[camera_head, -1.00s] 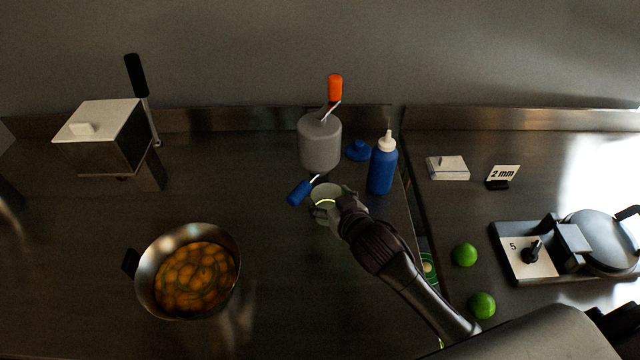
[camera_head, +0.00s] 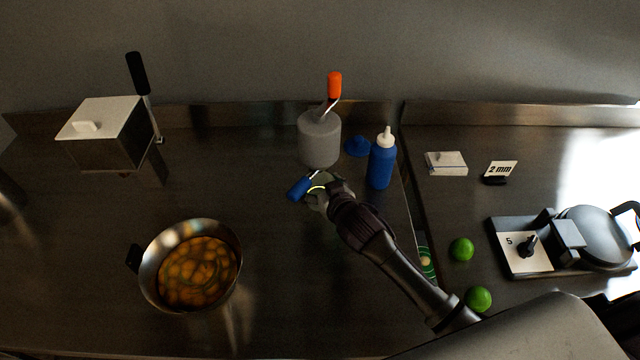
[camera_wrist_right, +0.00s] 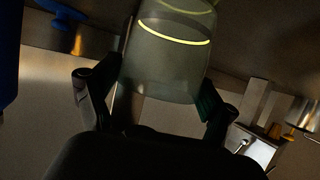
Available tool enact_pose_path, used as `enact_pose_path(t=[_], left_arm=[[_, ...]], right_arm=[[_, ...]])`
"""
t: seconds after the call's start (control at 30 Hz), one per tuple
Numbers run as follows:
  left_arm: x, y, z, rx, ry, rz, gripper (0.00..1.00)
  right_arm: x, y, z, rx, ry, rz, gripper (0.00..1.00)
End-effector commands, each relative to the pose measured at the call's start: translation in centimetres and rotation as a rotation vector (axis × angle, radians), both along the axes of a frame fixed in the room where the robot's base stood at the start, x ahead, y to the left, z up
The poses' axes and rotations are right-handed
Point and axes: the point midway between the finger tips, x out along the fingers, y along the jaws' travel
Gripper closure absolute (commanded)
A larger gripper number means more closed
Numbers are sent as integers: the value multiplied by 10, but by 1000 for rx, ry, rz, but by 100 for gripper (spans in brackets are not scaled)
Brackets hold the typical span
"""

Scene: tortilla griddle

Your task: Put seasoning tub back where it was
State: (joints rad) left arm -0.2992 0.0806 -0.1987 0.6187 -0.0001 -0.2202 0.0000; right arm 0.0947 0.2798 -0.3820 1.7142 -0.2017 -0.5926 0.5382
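The seasoning tub (camera_head: 316,189), a pale translucent cup with a glowing yellow-green ring, is on the left counter in front of the grey canister. My right gripper (camera_head: 327,197) is around it from the lower right, partly hiding it. In the right wrist view the tub (camera_wrist_right: 167,58) sits between the two fingers of the gripper (camera_wrist_right: 160,97), which appear closed against its sides. Whether its base touches the counter I cannot tell. A blue-handled utensil (camera_head: 299,188) shows at the tub's left edge. My left gripper is out of view.
The grey canister (camera_head: 319,142) with an orange handle (camera_head: 334,85), the blue lid (camera_head: 358,147) and the blue bottle (camera_head: 381,165) stand close behind the tub. A pan (camera_head: 233,276) of food is at front left. Limes (camera_head: 461,249) lie right. Counter left of the tub is clear.

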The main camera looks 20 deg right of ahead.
Motion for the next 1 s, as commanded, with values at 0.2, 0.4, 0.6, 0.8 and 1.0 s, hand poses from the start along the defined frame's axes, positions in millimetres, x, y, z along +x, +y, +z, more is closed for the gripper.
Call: enact_pose_path(t=[0.2,0.4,0.6,0.8,1.0], left_arm=[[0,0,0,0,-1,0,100],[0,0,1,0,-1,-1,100],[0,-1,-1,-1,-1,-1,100],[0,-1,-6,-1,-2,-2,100],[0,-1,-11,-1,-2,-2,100]], right_arm=[[0,0,0,0,1,0,0],[0,0,2,-1,0,0,0],[-19,-2,9,0,1,1,0],[-59,-7,26,0,1,1,0],[-93,-11,41,-1,0,0,0]])
